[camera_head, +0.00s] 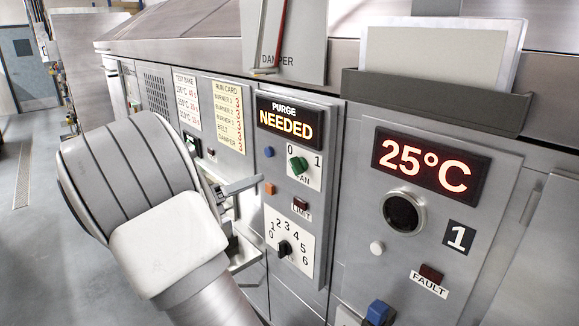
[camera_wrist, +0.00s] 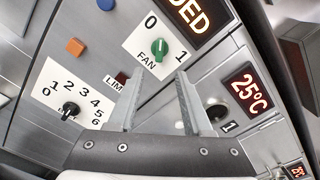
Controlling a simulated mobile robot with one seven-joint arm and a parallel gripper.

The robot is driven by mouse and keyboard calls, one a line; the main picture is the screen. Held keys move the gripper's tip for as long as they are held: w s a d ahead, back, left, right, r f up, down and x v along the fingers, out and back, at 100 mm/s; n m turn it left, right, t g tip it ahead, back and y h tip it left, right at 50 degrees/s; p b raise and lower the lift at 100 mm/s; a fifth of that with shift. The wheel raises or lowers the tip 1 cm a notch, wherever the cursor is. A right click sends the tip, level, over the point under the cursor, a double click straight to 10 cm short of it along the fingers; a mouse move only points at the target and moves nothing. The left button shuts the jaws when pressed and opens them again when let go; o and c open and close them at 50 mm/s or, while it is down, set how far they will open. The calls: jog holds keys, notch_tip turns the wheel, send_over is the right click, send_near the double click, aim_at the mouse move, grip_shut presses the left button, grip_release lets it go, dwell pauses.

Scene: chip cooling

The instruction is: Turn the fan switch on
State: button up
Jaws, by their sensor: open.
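The fan switch is a green rotary knob (camera_head: 298,165) on a white plate marked 0, 1 and FAN, below the PURGE NEEDED display. In the wrist view the green knob (camera_wrist: 159,48) stands just beyond the fingertips, and its pale line seems to point toward the 0. My gripper (camera_head: 260,217) is in front of the panel, left of and below the knob in the head view. Its two fingers are spread with nothing between them. In the wrist view my gripper (camera_wrist: 160,76) faces the panel, apart from the knob.
A numbered dial (camera_head: 284,248) and a LIMIT lamp (camera_head: 300,203) lie below the fan plate. Blue (camera_head: 269,152) and orange (camera_head: 270,188) buttons sit to its left. A 25°C display (camera_head: 424,163) is at right. A grey holder (camera_head: 436,98) juts out above it.

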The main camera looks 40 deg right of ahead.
aim_at(292, 167)
jog(key=d, duration=0.4)
jog(key=d+p, duration=0.1)
jog(key=d, duration=0.3)
jog(key=w+d, duration=0.1)
jog(key=d, duration=0.4)
jog(key=shift+p, duration=0.35)
grip_shut()
